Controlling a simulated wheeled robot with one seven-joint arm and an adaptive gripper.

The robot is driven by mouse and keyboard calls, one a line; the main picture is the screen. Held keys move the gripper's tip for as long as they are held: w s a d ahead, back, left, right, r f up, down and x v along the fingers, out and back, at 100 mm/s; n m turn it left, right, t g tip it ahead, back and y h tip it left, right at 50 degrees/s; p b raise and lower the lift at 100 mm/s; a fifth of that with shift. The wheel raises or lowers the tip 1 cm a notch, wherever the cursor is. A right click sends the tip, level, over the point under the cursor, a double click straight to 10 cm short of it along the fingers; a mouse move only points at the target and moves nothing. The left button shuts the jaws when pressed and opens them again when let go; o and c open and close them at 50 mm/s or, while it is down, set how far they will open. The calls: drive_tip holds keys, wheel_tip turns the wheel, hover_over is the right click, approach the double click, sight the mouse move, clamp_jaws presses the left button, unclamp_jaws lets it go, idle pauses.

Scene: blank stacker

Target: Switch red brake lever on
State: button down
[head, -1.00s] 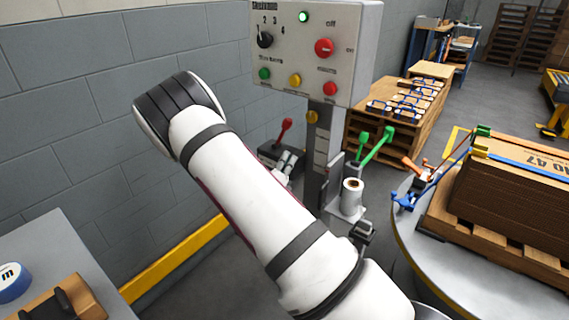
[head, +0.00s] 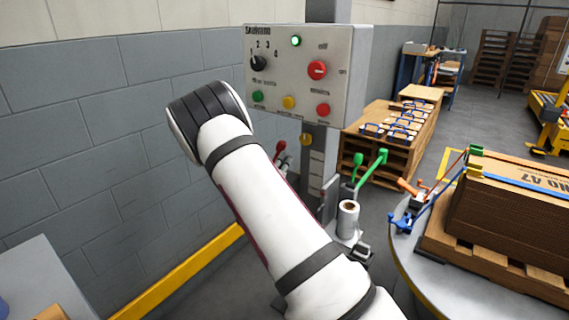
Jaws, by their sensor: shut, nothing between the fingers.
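The red brake lever (head: 280,146) shows in the head view just past the right edge of my white arm (head: 265,205), below the control panel. Only its red knob and a little of its handle are visible; its base is hidden behind my arm. A small part of my gripper (head: 285,164) seems to show just below the red knob, close to the lever. It is shut and holds nothing. Most of it is hidden, and I cannot tell whether it touches the lever.
The control panel (head: 297,75) with knobs and buttons stands on a grey post. Green levers (head: 374,166) and a white film roll (head: 347,219) are to the right. A round turntable (head: 410,270) carries a pallet of boxes. A block wall (head: 110,160) closes the left.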

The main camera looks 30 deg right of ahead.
sight(280, 149)
drive_tip(key=shift+w+a+r+n+p, duration=0.15)
drive_tip(key=shift+r+n+p, duration=0.1)
drive_tip(key=shift+n+p, duration=0.2)
drive_tip(key=shift+w+r+n+y+p, duration=0.25)
drive_tip(key=shift+r+n+y+p, duration=0.1)
drive_tip(key=shift+p, duration=0.3)
drive_tip(key=shift+w+a+r+n+y+p, duration=0.3)
drive_tip(key=shift+w+r+n+p, duration=0.3)
drive_tip(key=shift+n+p, duration=0.45)
drive_tip(key=w+a+r+n+p, duration=0.1)
drive_tip(key=w+a+n+p, duration=0.1)
drive_tip(key=w+n, duration=0.2)
drive_tip(key=shift+w+r+g+y, duration=0.15)
drive_tip(key=shift+w+g+y, duration=0.3)
drive_tip(key=shift+w, duration=0.7)
